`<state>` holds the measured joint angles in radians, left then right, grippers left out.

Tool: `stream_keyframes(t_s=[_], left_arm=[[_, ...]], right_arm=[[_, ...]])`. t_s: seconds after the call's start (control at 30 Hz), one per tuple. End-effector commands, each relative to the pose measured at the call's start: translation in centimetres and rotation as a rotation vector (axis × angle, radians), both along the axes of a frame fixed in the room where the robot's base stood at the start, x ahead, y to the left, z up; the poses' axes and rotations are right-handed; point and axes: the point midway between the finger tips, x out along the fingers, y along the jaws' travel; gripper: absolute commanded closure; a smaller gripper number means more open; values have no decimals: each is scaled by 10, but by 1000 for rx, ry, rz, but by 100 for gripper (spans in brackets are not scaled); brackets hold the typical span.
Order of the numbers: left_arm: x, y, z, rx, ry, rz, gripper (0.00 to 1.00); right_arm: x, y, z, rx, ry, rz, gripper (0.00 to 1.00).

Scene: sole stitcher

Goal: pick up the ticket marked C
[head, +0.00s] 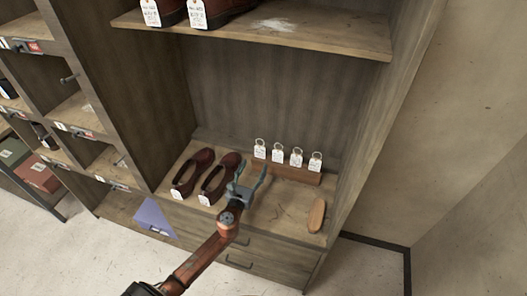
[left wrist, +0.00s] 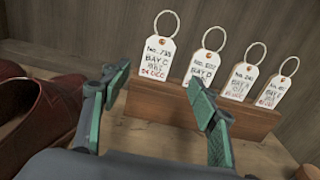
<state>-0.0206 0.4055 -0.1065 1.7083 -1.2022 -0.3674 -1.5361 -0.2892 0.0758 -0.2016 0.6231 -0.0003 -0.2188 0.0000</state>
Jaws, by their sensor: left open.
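The ticket marked C (left wrist: 158,58) is a white tag with a metal ring, reading "BAY C". It stands leftmost in a row of tags, and in the head view it is the leftmost tag (head: 260,151). The tags stand upright in a wooden block (left wrist: 245,119), also seen in the head view (head: 295,174). My left gripper (head: 252,173) is open and empty in front of the block's left part. In the left wrist view its fingertips (left wrist: 157,82) are spread below and in front of the C ticket, with no visible grip on it. My right gripper is not in view.
Other tags, one reading "BAY D" (left wrist: 204,68), stand close to the right. A pair of dark red shoes (head: 215,180) lies left of my gripper. A tan brush-like object (head: 317,215) lies at the shelf's right. An upper shelf (head: 290,32) overhangs.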

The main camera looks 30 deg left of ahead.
Motion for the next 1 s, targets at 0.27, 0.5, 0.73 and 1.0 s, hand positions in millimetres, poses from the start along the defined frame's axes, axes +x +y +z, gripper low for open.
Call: stream_keyframes(t_s=[0.27, 0.5, 0.73, 1.0], left_arm=[[21, 17, -2, 15, 2, 15, 45], [53, 25, -9, 11, 1, 17, 45], [67, 27, -8, 12, 2, 16, 45], [67, 26, -7, 11, 2, 14, 52]], right_arm=[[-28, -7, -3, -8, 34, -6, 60], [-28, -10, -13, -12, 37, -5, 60], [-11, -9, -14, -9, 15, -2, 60], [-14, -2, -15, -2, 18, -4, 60]])
